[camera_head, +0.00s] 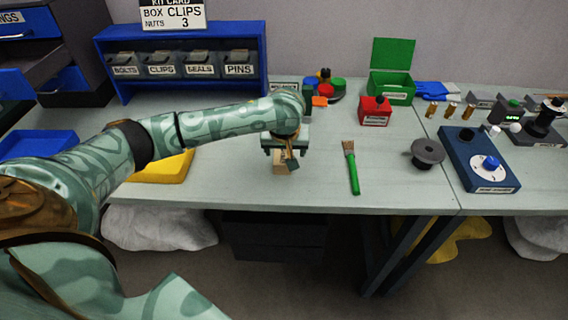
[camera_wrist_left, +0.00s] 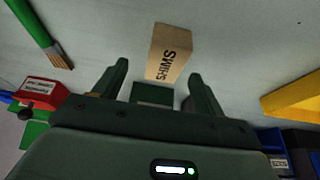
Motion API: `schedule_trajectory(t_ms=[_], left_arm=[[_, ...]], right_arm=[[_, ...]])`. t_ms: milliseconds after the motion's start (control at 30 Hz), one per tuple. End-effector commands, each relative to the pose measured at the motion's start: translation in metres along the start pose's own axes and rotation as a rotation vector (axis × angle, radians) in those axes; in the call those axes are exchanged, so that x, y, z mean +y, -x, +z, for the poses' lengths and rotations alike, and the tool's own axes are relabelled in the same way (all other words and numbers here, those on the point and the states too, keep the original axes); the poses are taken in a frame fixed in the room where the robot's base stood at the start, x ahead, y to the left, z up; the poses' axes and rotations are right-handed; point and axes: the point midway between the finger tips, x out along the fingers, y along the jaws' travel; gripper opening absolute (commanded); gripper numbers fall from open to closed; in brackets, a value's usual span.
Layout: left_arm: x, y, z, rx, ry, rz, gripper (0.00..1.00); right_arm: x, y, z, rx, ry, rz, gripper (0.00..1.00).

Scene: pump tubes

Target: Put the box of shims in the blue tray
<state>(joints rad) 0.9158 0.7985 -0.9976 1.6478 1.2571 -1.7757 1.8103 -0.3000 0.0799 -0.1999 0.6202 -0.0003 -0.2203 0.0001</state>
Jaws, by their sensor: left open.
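The box of shims is a small tan carton, printed SHIMS in the left wrist view (camera_wrist_left: 170,52). In the head view it (camera_head: 281,169) shows partly below my left gripper (camera_head: 284,150), which hides the rest. My left gripper is open above the bench. In the left wrist view its fingers (camera_wrist_left: 158,70) are spread, with the carton lying ahead between and beyond the tips; I see no grip on it. The blue tray (camera_head: 38,145) is at the far left of the bench, partly behind my left arm. My right gripper is not in view.
A yellow tray (camera_head: 163,167) lies between the blue tray and the carton, partly under my arm. A green-handled brush (camera_head: 352,168) lies to the right. A blue rack of labelled bins (camera_head: 180,33) stands behind. A red box (camera_head: 375,111) and green box (camera_head: 391,88) are further back.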

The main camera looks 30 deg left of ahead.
Motion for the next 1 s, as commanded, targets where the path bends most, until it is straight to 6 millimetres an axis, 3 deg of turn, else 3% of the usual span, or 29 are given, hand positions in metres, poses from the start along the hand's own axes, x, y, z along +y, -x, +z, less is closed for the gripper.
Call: schedule_trajectory(t_ms=[300,533,567,733,1000], left_arm=[[-0.007,-0.051,0.003,-0.004,-0.001,-0.004,0.71],[-0.007,-0.049,0.000,0.001,-0.002,-0.001,0.71],[-0.007,-0.049,0.000,0.001,-0.002,-0.001,0.68],[-0.007,-0.049,0.000,0.001,-0.002,-0.001,0.21],[-0.007,-0.049,0.000,0.000,-0.002,-0.001,0.17]], right_arm=[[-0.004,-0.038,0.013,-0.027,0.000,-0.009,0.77],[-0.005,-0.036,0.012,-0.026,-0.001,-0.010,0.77],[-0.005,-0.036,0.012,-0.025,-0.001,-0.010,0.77],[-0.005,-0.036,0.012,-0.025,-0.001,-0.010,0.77],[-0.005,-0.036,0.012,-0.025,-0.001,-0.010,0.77]])
